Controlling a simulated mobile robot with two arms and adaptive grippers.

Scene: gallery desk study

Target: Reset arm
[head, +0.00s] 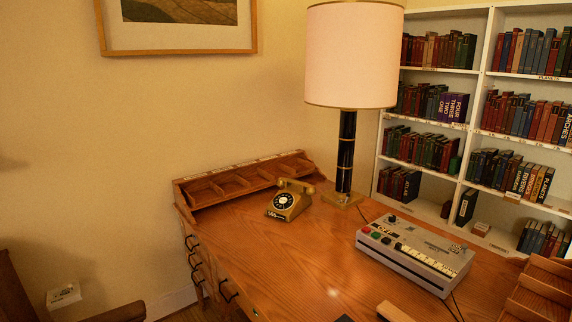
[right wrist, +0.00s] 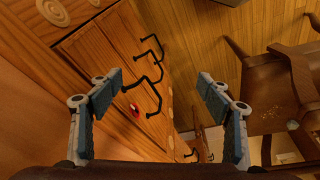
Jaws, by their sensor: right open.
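My right gripper (right wrist: 160,92) is open and empty in the right wrist view. Its two fingers are apart, in front of the desk's drawer fronts (right wrist: 88,52). Several black drawer handles (right wrist: 155,98) show between and above the fingers, with a small red spot near one of them. I cannot tell whether a finger touches the desk. Neither gripper shows in the head view, and my left gripper is in no view.
The wooden desk (head: 235,236) bears a yellow rotary phone (head: 289,200), a tall lamp (head: 346,150) and a grey button machine (head: 415,252). White bookshelves (head: 478,130) stand behind. A brown chair (right wrist: 270,85) stands near the desk. The desk's middle is clear.

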